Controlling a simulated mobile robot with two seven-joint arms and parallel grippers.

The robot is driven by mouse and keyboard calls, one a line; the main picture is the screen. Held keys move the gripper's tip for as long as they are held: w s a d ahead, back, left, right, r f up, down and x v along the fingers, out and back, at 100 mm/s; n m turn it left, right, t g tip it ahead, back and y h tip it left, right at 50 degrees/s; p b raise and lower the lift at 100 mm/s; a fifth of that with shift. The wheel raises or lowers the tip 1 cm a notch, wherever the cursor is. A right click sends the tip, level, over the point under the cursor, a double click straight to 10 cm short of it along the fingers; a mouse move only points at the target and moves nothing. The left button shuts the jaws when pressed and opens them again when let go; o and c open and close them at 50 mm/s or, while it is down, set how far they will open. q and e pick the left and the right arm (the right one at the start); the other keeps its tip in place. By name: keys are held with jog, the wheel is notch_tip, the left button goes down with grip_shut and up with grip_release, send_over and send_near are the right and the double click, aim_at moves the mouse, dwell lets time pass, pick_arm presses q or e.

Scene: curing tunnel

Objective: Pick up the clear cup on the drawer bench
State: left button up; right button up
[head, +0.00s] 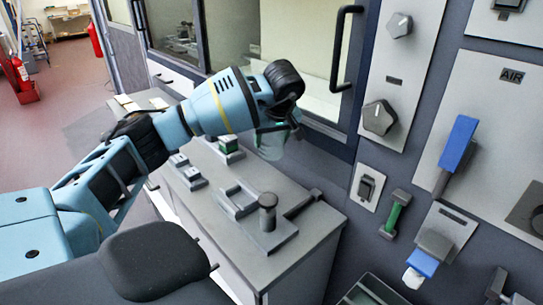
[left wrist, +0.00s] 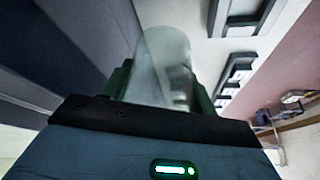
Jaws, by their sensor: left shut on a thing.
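The clear cup (head: 271,143) hangs from my left gripper (head: 277,129) in the head view, above the back part of the drawer bench (head: 292,248). In the left wrist view the cup (left wrist: 165,62) is see-through and stands between the two dark green fingers of my left gripper (left wrist: 163,85). The gripper is shut on the cup. The cup appears clear of the bench top, though its lower end is hard to make out in the head view. My right gripper is not in view.
The bench top carries a grey clamp-like fixture (head: 267,212) and small blocks (head: 188,172). A wall panel with knobs (head: 379,118), a blue lever (head: 458,143) and a green-handled valve (head: 394,214) stands at right. A black door handle (head: 343,48) sticks out behind my left arm.

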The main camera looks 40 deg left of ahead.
pick_arm(q)
notch_tip(320, 180, up, 7)
dwell(0.3)
